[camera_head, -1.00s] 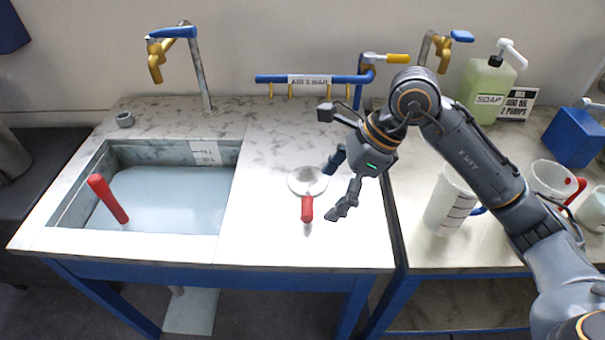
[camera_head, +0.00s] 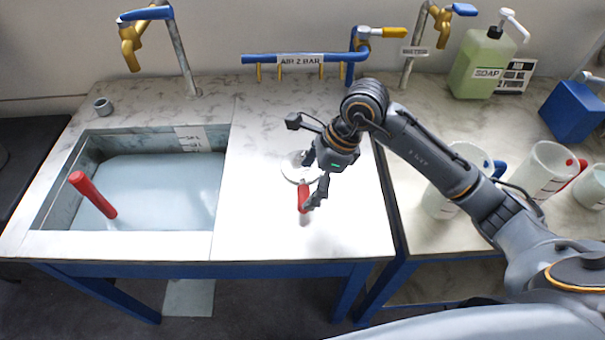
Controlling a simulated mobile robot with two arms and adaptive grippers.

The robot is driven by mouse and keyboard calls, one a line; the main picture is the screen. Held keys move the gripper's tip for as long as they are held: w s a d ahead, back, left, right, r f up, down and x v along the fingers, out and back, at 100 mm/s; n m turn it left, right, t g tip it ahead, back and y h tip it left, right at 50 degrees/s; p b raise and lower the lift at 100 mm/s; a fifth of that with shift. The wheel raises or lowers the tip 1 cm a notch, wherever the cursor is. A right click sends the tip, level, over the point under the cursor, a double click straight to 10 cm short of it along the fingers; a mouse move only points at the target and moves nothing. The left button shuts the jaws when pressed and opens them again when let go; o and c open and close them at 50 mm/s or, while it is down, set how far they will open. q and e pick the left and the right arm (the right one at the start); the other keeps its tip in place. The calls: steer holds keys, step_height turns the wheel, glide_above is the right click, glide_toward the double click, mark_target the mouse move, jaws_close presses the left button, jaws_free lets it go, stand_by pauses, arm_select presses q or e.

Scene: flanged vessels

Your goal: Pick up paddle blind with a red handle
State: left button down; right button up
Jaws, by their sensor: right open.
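The paddle blind (camera_head: 290,171) is a pale round disc with a red handle (camera_head: 303,195), lying on the counter right of the sink. The handle points toward the counter's front edge. My right gripper (camera_head: 313,187) is open over it, with one finger by the disc and the other close to the right of the red handle. The gripper and wrist hide part of the disc. I cannot tell whether the fingers touch it. My left gripper is not in view.
A sink (camera_head: 150,190) with a red stick (camera_head: 93,195) standing in it is at the left. Measuring jugs (camera_head: 440,195), a soap bottle (camera_head: 483,62) and a blue container (camera_head: 573,108) are on the right counter. Taps and a blue air pipe (camera_head: 300,60) line the back.

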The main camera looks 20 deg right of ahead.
mark_target(303, 195)
steer(key=x, duration=0.1)
steer(key=p+x, duration=0.1)
steer(key=x, duration=0.1)
steer(key=shift+s+d+f, duration=0.1)
steer(key=shift+s+f, duration=0.15)
steer(key=shift+f, duration=0.15)
steer(key=shift+w+f, duration=0.1)
steer(key=shift+f, duration=0.4)
steer(key=shift+a, duration=0.2)
steer(key=shift+c, duration=1.1)
steer(key=c, duration=1.5)
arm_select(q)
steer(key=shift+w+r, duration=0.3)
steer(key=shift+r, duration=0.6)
arm_select(e)
steer(key=shift+w, duration=0.1)
steer(key=shift+c, duration=0.7)
steer(key=shift+r, duration=0.15)
